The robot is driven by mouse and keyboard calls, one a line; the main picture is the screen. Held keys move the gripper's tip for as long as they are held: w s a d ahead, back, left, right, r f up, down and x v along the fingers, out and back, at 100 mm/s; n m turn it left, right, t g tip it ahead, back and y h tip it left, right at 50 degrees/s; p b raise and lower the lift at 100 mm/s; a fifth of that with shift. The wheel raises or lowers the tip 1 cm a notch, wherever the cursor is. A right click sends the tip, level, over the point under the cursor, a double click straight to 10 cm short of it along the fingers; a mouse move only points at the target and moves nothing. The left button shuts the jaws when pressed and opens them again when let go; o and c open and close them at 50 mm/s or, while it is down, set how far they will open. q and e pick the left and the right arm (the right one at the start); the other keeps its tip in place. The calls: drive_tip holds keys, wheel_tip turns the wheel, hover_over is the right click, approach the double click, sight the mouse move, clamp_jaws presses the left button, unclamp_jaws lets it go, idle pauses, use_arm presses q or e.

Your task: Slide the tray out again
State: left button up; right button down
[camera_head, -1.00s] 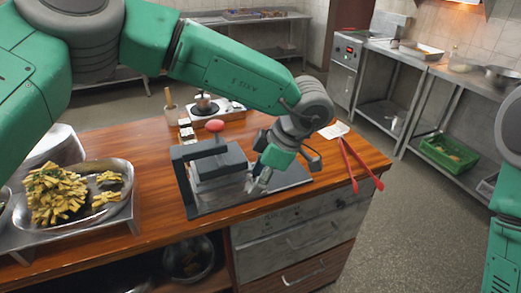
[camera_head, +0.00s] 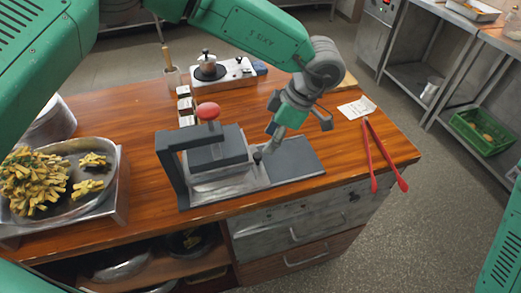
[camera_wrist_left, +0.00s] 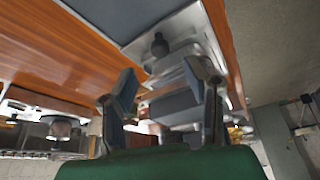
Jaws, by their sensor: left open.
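A small black knob (camera_head: 257,157) stands up at that end. It also shows in the left wrist view (camera_wrist_left: 160,46), beyond the fingers. My left gripper (camera_head: 272,143) is open, just above and right of the black knob. Its fingers show in the left wrist view (camera_wrist_left: 167,92). I cannot tell whether a finger touches the knob. My right gripper is out of view.
The dark base plate (camera_head: 297,162) is bare right of the tray. Red tongs (camera_head: 368,155) lie at the counter's right end. A platter of fries (camera_head: 62,218) stands at the left. A burner unit (camera_head: 215,77) and small containers stand behind the press.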

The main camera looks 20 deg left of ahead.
sight(260, 154)
use_arm(q)
drive_tip(key=x, duration=0.6)
drive_tip(key=shift+a+f+p, duration=0.2)
drive_tip(key=shift+p, duration=0.15)
drive_tip(key=shift+w+f, duration=0.1)
drive_tip(key=shift+f, duration=0.2)
clamp_jaws()
